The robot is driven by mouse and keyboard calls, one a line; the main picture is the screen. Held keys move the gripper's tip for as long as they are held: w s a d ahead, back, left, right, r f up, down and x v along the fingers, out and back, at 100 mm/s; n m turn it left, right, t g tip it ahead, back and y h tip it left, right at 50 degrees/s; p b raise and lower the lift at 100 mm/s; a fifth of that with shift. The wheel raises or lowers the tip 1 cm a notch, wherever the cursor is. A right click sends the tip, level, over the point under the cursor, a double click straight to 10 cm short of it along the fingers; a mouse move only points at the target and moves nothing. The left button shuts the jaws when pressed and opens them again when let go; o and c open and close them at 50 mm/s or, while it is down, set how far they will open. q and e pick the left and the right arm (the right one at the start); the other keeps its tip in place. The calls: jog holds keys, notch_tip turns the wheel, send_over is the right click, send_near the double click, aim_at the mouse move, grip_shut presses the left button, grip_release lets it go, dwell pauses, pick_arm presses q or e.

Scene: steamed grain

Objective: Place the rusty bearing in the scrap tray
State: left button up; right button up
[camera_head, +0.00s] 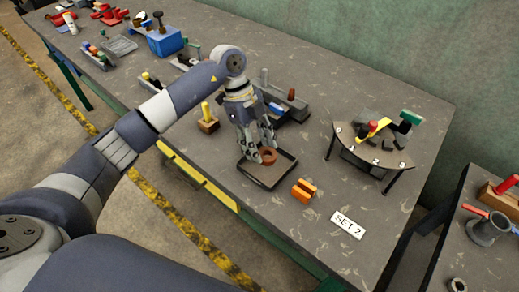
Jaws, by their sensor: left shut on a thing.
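The rusty bearing (268,155) is a small reddish-brown ring. My left gripper (264,153) points down over it and is shut on it, with the fingers hiding part of the ring. A shallow dark tray (265,184), which looks like the scrap tray, lies on the grey table directly below. The bearing is within the tray's outline at its far side; I cannot tell whether it touches the tray floor. My right gripper is not in view.
Orange blocks (303,190) lie right of the tray, near a "SET 2" card (347,225). A curved numbered stand (370,153) is farther right. A wooden block with a yellow peg (208,118) stands left of the gripper. A grey holder (290,107) is behind it.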

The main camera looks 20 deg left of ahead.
aim_at(260, 153)
pick_arm(q)
jog(key=shift+f+p, duration=0.6)
jog(key=shift+f, duration=1.15)
jog(key=o, duration=1.2)
jog(key=shift+c, duration=0.2)
jog(key=shift+a, duration=0.1)
jog(key=b+v, duration=0.2)
jog(key=v, duration=1)
jog(key=shift+b, duration=0.4)
